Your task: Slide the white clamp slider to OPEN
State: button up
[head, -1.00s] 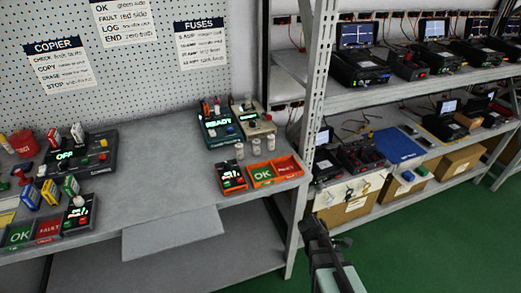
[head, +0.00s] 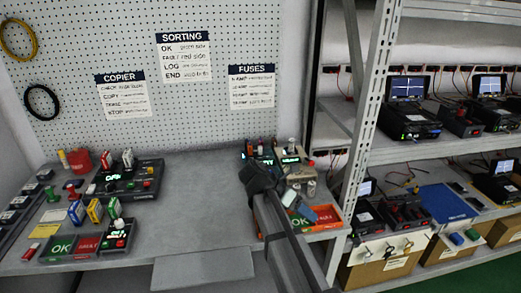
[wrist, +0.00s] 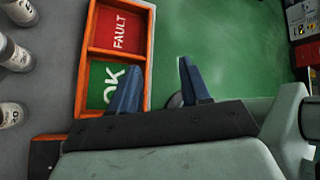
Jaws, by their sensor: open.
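I cannot make out the white clamp slider in either view. A dark device with a green lit display (head: 262,158) and a beige box (head: 296,170) stand at the back right of the bench, partly hidden by my arm. My gripper (head: 314,211) is over the bench's right end, in front of the beige box. In the wrist view my gripper (wrist: 166,66) is open, with two blue fingers apart and nothing between them. Its left finger overlaps the OK side of the orange two-part tray (wrist: 91,46); the right finger shows over green floor.
Several small bottles (wrist: 14,56) stand left of the tray. A lit copier device (head: 140,181) and a green and red OK/FAULT tray (head: 63,247) are on the left. The middle bench top (head: 200,205) is clear. A metal rack post (head: 366,120) rises close right.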

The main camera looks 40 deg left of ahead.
aim_at(260, 148)
jog(key=w+a+r+m+y, duration=0.1)
jog(key=w+a+r, duration=0.1)
jog(key=w+a, duration=0.3)
jog(key=w+a+r+m+g+y, duration=0.1)
jog(key=w+a+r+y, duration=0.1)
jog(key=w+a, duration=0.3)
jog(key=w+a+r+g+y, duration=0.1)
jog(key=w+a, duration=0.4)
jog(key=a, duration=0.6)
jog(key=shift+w+a+r+m+y, duration=0.25)
jog(key=shift+r+m+y, duration=0.15)
jog(key=shift+r+y, duration=0.2)
jog(key=w+a+r+m+g+y, duration=0.1)
jog(key=w+a+r+y, duration=0.15)
jog(key=w+a, duration=0.3)
jog(key=w+a+r+m+g+y, duration=0.1)
jog(key=w+a+r+y, duration=0.1)
jog(key=w+a+r, duration=0.35)
jog(key=shift+h, duration=0.25)
jog(key=f, duration=0.5)
jog(key=s+f, duration=0.1)
jog(key=f, duration=0.4)
jog(key=a+f, duration=0.1)
jog(key=f, duration=0.4)
jog(key=shift+s+f, duration=0.1)
jog(key=shift+s, duration=0.25)
grip_shut()
